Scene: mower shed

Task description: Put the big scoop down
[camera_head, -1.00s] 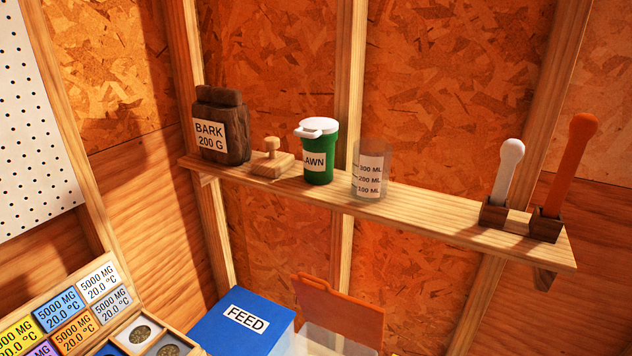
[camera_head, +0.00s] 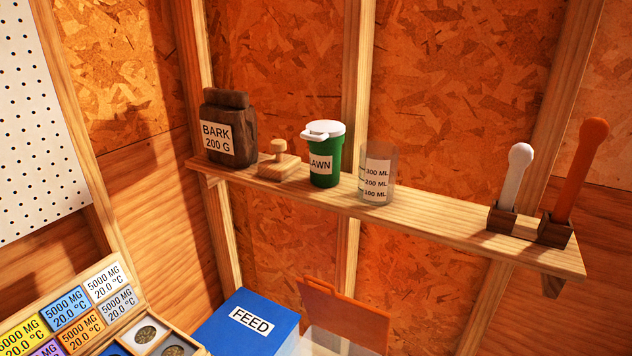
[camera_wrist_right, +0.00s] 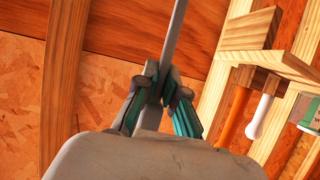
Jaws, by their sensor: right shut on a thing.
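My right gripper (camera_wrist_right: 158,100) is shut on a long, thin grey handle (camera_wrist_right: 176,40), seen only in the right wrist view. The handle runs up out of the frame and looks like that of the big scoop. A broad, rounded grey shape fills the bottom of that view; I cannot tell whether it is the scoop's bowl. Neither gripper shows in the head view. My left gripper is out of sight.
A wooden shelf (camera_head: 430,213) carries a bark jar (camera_head: 230,130), a wooden stamp (camera_head: 279,163), a green tub (camera_head: 324,155), a clear measuring cup (camera_head: 377,175) and white (camera_head: 514,175) and orange (camera_head: 577,170) handles in holders. A blue feed box (camera_head: 250,325) stands below.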

